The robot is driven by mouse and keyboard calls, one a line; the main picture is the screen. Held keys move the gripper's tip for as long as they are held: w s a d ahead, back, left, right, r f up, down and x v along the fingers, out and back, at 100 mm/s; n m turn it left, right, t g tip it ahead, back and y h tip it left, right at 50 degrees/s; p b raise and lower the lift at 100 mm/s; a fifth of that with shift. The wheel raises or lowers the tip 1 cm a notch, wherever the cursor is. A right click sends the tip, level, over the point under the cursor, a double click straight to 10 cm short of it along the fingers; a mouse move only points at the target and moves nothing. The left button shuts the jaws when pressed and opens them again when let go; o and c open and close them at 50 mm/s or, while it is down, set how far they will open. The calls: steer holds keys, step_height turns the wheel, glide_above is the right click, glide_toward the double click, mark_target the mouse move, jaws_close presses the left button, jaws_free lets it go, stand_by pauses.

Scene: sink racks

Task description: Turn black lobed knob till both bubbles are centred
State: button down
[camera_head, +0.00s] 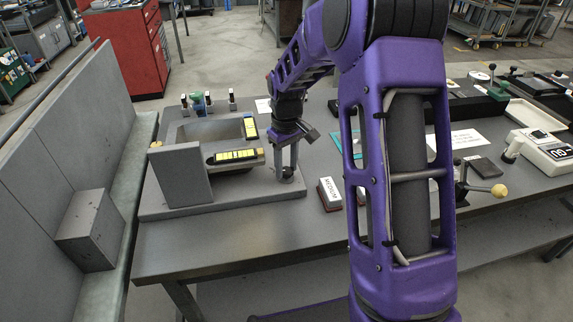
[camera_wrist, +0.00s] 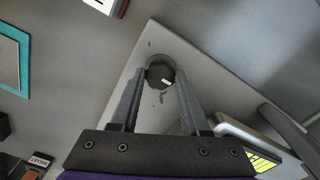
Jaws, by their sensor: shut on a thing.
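The black lobed knob (camera_wrist: 160,76) sits at the corner of a grey plate in the wrist view, with a small white mark on it. In the head view the knob (camera_head: 286,175) is low at the plate's right side, partly hidden by the fingers. My gripper (camera_wrist: 161,70) reaches down with one finger on each side of the knob and is shut on it. Two yellow bubble levels, one long (camera_head: 236,156) and one short (camera_head: 250,127), lie on the grey fixture (camera_head: 225,200). Their bubbles are too small to read. One level's yellow vial (camera_wrist: 262,162) shows at the wrist view's lower right.
A grey upright block (camera_head: 181,177) stands on the fixture's left. A small block labelled MEDIUM (camera_head: 329,194) is right of the fixture. A digital gauge (camera_head: 545,147) and a yellow-tipped lever (camera_head: 498,190) are farther right. Small bottles (camera_head: 208,103) stand behind.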

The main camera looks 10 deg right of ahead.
mark_target(286, 170)
steer(key=shift+s+f, duration=0.1)
steer(key=shift+f, duration=0.1)
steer(key=shift+c, duration=1.9)
jaws_free()
steer(key=shift+r, duration=0.1)
step_height(286, 170, up, 17)
steer(key=p, duration=0.1)
steer(key=shift+r+p, duration=0.2)
steer(key=shift+p, duration=0.2)
